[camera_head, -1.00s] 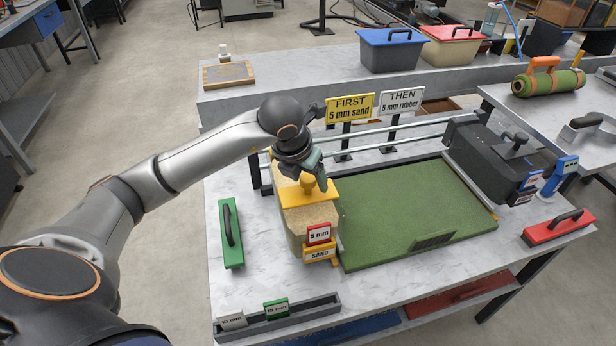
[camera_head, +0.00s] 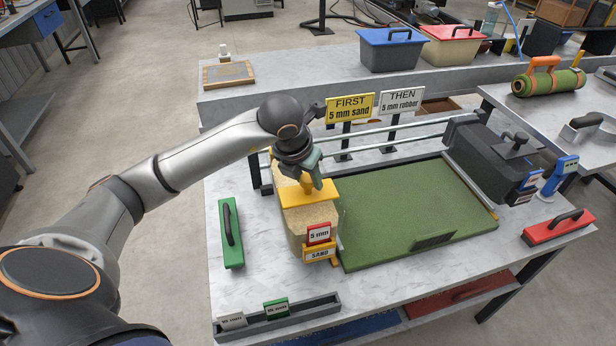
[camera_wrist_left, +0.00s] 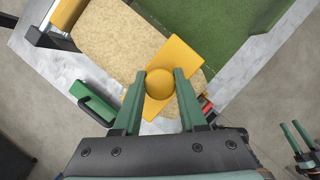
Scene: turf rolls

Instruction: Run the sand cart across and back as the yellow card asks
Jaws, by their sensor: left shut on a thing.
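The sand cart (camera_head: 312,222), a tan sand-filled hopper with a yellow cross bar and knob, stands at the left end of the green turf (camera_head: 405,210). Its front carries a red "5 mm" tag (camera_head: 319,233) and a yellow "SAND" tag (camera_head: 319,253). My left gripper (camera_head: 308,183) is shut on the cart's yellow knob, which shows between its green fingers in the left wrist view (camera_wrist_left: 160,84). The yellow card (camera_head: 350,106) reads "FIRST 5 mm sand". My right gripper (camera_wrist_left: 301,140) shows only at the wrist view's right edge, its fingers apart.
A dark cart (camera_head: 497,165) stands at the turf's right end. A white card (camera_head: 402,101) reads "THEN 5 mm rubber". Rails (camera_head: 385,140) run behind the turf. A green handled block (camera_head: 231,233) lies left of the sand cart, a red one (camera_head: 558,227) at right. The turf between the carts is clear.

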